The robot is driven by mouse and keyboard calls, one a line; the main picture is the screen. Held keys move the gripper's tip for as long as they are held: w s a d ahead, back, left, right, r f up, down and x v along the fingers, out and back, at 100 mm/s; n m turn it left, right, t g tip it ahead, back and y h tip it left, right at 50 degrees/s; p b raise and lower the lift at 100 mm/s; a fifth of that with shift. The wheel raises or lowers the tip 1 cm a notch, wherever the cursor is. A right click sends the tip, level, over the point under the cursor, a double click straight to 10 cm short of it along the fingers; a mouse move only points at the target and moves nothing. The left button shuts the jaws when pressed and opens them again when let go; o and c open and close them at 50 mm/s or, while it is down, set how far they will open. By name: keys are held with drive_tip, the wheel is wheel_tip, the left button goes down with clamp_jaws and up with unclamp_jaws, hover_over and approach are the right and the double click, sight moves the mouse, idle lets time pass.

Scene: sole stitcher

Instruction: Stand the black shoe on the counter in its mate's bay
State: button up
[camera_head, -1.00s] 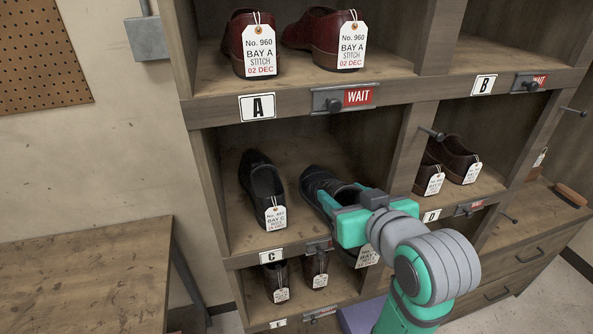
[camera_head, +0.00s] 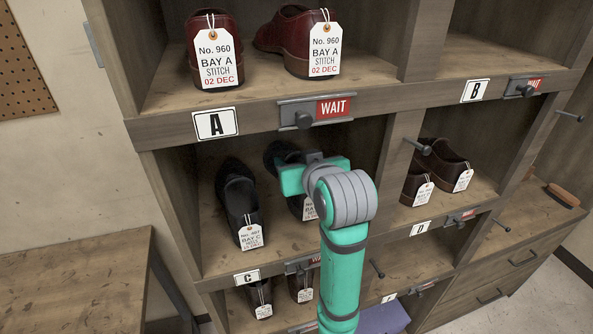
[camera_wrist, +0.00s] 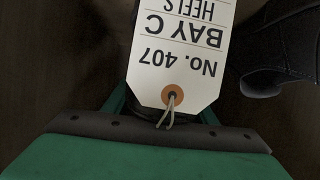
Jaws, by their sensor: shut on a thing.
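My gripper (camera_head: 300,180) reaches into bay C and is shut on a black shoe (camera_head: 280,155). The arm and gripper hide much of this shoe, including whether its sole rests on the bay floor. Its hanging tag (camera_head: 309,211) shows large in the wrist view (camera_wrist: 180,55), upside down, reading No. 407, BAY C, HEELS. The other black shoe (camera_head: 237,200) stands to the left in the same bay, toe inward, also tagged BAY C. Part of a black shoe also shows at the right of the wrist view (camera_wrist: 285,55). Bay C's plate (camera_head: 247,277) is below.
Bay A (camera_head: 215,124) above holds tagged dark red shoes (camera_head: 310,45). Bay D (camera_head: 421,227) at the right holds brown shoes (camera_head: 435,165), and dark shoes (camera_head: 262,297) stand below. Knobs project from the dividers. A wooden counter (camera_head: 75,285) at lower left is bare.

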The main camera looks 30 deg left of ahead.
drive_tip(key=shift+f, duration=1.6)
drive_tip(key=o, duration=1.5)
drive_tip(key=shift+c, duration=0.2)
drive_tip(key=v, duration=1.1)
drive_tip(key=shift+s+d+r, duration=0.2)
drive_tip(key=shift+r, duration=0.05)
drive_tip(key=shift+s+d, duration=0.1)
